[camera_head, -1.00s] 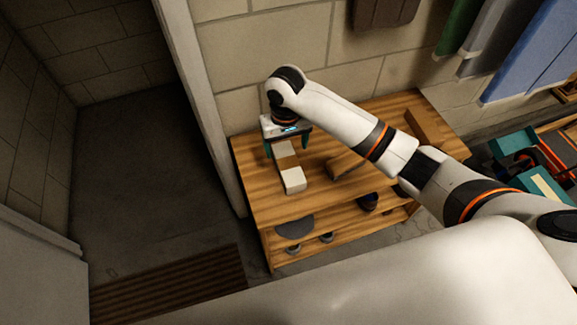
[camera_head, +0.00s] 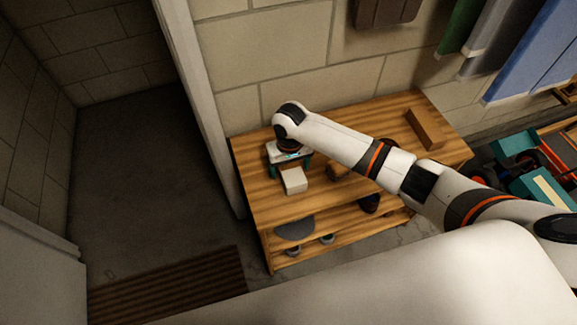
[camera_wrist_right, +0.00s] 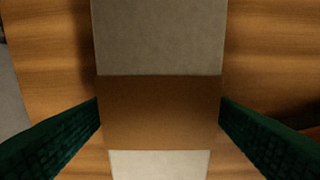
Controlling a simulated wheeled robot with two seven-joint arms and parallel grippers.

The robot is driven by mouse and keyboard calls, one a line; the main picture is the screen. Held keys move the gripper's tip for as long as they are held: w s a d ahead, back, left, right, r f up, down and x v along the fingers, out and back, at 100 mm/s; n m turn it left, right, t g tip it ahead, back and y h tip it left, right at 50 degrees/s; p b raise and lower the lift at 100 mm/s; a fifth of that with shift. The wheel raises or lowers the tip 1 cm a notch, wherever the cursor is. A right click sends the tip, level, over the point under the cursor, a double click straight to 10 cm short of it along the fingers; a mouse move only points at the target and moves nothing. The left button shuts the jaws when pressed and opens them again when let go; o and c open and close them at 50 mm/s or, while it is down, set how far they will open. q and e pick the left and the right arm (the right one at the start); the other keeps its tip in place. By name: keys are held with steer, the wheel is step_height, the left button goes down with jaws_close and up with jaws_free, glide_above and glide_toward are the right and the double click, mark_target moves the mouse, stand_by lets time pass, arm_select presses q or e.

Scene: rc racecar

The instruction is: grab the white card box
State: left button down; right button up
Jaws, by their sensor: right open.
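The white card box (camera_head: 294,182) lies on the wooden bench at its left part, with its near white end showing in the head view. In the right wrist view a pale end, a brown middle band (camera_wrist_right: 160,112) and a second pale end line up as one long shape. My right gripper (camera_head: 289,166) is over the box, pointing down. In the wrist view its green fingers stand open, one on each side of the brown band. I cannot tell whether they touch it. The far part of the box is hidden by the gripper in the head view. My left gripper is out of view.
The wooden bench (camera_head: 250,172) stands against a block wall, with a lower shelf holding dark round items. A brown block (camera_head: 424,128) lies at its back right. A brown object beside the box is partly hidden by my right arm. Teal and orange things are at far right.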

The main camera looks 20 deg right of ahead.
steer(key=c, duration=1.1)
steer(key=shift+o, duration=0.2)
steer(key=shift+r, duration=0.1)
